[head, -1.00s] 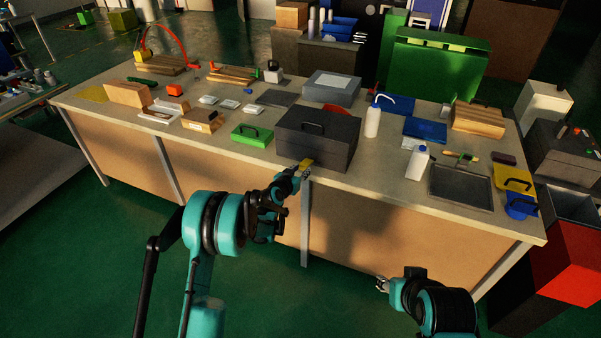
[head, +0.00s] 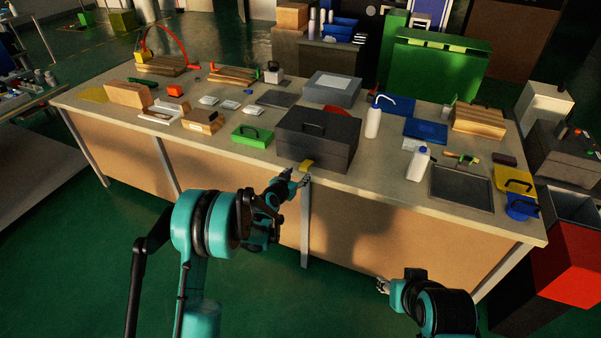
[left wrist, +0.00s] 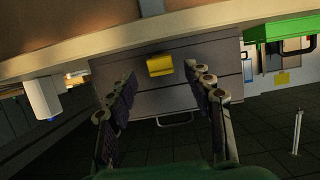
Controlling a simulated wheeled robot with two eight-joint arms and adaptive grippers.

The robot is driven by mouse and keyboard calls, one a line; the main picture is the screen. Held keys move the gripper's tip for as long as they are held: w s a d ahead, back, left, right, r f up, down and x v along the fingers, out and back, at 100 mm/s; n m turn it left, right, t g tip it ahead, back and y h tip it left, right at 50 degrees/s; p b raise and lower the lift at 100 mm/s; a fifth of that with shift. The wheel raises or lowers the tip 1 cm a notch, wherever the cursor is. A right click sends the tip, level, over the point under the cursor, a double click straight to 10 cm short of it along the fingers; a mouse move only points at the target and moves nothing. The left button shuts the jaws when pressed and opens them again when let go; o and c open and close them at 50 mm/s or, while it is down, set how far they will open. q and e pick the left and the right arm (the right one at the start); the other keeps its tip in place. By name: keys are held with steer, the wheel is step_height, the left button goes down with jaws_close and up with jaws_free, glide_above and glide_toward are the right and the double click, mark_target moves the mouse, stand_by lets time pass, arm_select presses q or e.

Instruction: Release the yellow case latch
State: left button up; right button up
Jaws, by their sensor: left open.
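The dark grey case (head: 318,142) stands shut at the front edge of the bench, with a black handle on its lid. Its yellow latch (head: 307,165) is low on the front face and sticks out from it. My left gripper (head: 298,177) is open and empty, just in front of and below the latch, apart from it. In the left wrist view the case is upside down, and the yellow latch (left wrist: 160,65) lies beyond and between the two spread fingers (left wrist: 163,85). My right gripper (head: 382,286) hangs low before the bench; its finger opening is too small to tell.
A green case (head: 252,136) is left of the dark case. A white bottle (head: 373,120) stands to its right, with another white bottle (head: 418,163) and a grey tray (head: 462,188) further right. The bench front edge runs right below the latch.

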arm_select(q)
steer(key=v, duration=0.8)
steer(key=shift+s, duration=0.3)
steer(key=shift+a+r, duration=0.1)
steer(key=shift+r, duration=0.05)
steer(key=s+a+r+g+y, duration=0.1)
steer(key=s+r+g, duration=0.2)
steer(key=s+r, duration=0.9)
steer(key=s+a+f+n+g+y, duration=0.1)
steer(key=s+a+f, duration=0.1)
steer(key=s, duration=1)
steer(key=s+a+f+n+g+y, duration=0.1)
steer(key=s+a, duration=0.3)
steer(key=s, duration=0.9)
steer(key=shift+f+n+g+y, duration=0.35)
steer(key=shift+n+g+y, duration=0.35)
steer(key=shift+n+g, duration=0.1)
steer(key=shift+s+a, duration=0.1)
steer(key=shift+c, duration=0.3)
